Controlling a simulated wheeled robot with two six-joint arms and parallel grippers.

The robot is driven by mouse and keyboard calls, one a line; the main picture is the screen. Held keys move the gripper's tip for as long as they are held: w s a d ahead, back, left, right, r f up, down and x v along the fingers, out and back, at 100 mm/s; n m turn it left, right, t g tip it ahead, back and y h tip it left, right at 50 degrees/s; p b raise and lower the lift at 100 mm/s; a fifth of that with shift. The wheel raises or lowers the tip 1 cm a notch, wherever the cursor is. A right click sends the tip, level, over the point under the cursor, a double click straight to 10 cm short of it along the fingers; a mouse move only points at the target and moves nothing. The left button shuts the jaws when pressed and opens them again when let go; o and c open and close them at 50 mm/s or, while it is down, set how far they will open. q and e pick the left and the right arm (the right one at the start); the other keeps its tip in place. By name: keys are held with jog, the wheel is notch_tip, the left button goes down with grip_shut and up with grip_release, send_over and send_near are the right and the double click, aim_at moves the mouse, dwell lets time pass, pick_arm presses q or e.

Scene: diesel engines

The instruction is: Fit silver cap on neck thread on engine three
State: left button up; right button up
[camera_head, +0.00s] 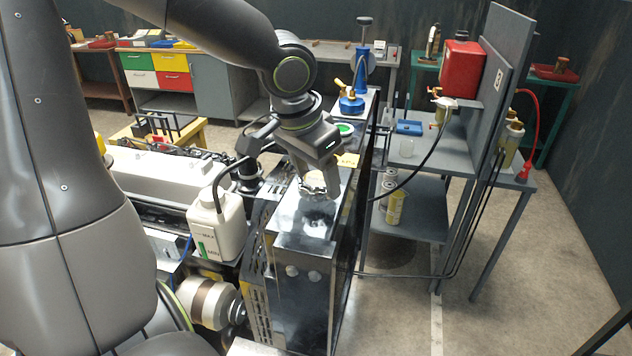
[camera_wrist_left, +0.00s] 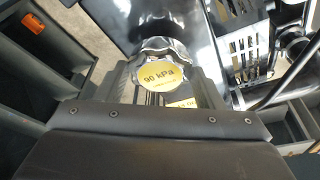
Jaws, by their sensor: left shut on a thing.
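The silver cap (camera_wrist_left: 160,75) has a scalloped metal rim and a yellow disc reading "90 kPa". It sits between the fingers of my left gripper (camera_wrist_left: 158,92), which is shut on it. In the head view my left gripper (camera_head: 318,185) points down at the top of the black radiator tank (camera_head: 300,235) on the engine, and the cap (camera_head: 316,182) shows at its fingertips. The neck thread is hidden beneath the cap and gripper, so I cannot tell whether the cap touches it. My right gripper is in neither view.
A white expansion bottle (camera_head: 216,228) stands left of the radiator. A grey bench (camera_head: 460,150) with a red tank (camera_head: 461,68) and hoses stands at the right.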

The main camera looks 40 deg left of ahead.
aim_at(315, 180)
pick_arm(q)
jog(key=p+v, duration=0.1)
jog(key=v, duration=0.1)
jog(key=w+p+v, duration=0.1)
jog(key=v, duration=0.1)
jog(key=p+v, duration=0.1)
jog(key=v, duration=0.1)
jog(key=shift+w+d+r, duration=0.1)
jog(key=shift+w+r, duration=0.1)
jog(key=shift+r, duration=0.4)
notch_tip(315, 180, up, 6)
jog(key=p, duration=0.6)
